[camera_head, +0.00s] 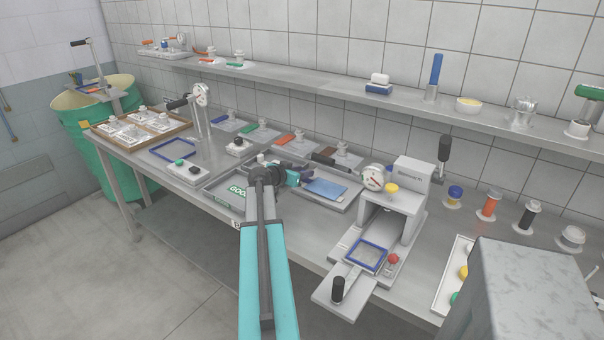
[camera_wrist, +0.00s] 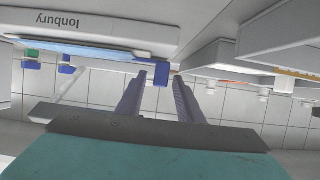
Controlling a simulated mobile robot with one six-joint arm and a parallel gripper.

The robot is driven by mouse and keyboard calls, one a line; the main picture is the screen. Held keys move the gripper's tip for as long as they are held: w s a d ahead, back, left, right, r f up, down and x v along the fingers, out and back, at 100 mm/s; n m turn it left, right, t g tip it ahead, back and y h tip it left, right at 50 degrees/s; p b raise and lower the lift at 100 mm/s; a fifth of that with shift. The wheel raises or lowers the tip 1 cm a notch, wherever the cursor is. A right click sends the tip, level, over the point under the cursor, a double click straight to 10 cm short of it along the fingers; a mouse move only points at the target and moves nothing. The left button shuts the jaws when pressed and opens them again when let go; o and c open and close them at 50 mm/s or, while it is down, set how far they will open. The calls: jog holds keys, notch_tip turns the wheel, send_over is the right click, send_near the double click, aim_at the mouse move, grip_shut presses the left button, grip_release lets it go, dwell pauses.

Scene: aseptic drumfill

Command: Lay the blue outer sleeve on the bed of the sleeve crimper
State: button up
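A flat light-blue sheet, which looks like the blue outer sleeve (camera_head: 327,189), lies in a shallow grey tray right of my gripper (camera_head: 300,177). A light-blue strip (camera_wrist: 92,47), perhaps the sleeve's edge, shows in the wrist view. The sleeve crimper (camera_head: 413,177) stands to the right, with a dial and a black-knobbed lever. Its blue-framed bed (camera_head: 367,256) sits out in front and looks bare. In the wrist view my gripper (camera_wrist: 160,76) has its fingers apart. A small dark-blue piece shows between the tips, with gaps on both sides; I cannot tell its depth.
A grey tray with a GOOD label (camera_head: 222,184) lies left of my gripper. Several clips with coloured bases stand along the back, under a wall shelf (camera_head: 330,86). A red knob (camera_head: 393,259) is beside the crimper bed. Spools (camera_head: 489,206) stand at the right. A grey block fills the lower right.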

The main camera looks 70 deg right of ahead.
jog(key=shift+r+p, duration=0.2)
jog(key=shift+p, duration=0.1)
jog(key=shift+w+a, duration=0.1)
jog(key=shift+a, duration=0.2)
jog(key=b+v, duration=0.3)
jog(key=v, duration=0.8)
jog(key=shift+a+r, duration=0.15)
jog(key=shift+r, duration=0.05)
dwell(0.5)
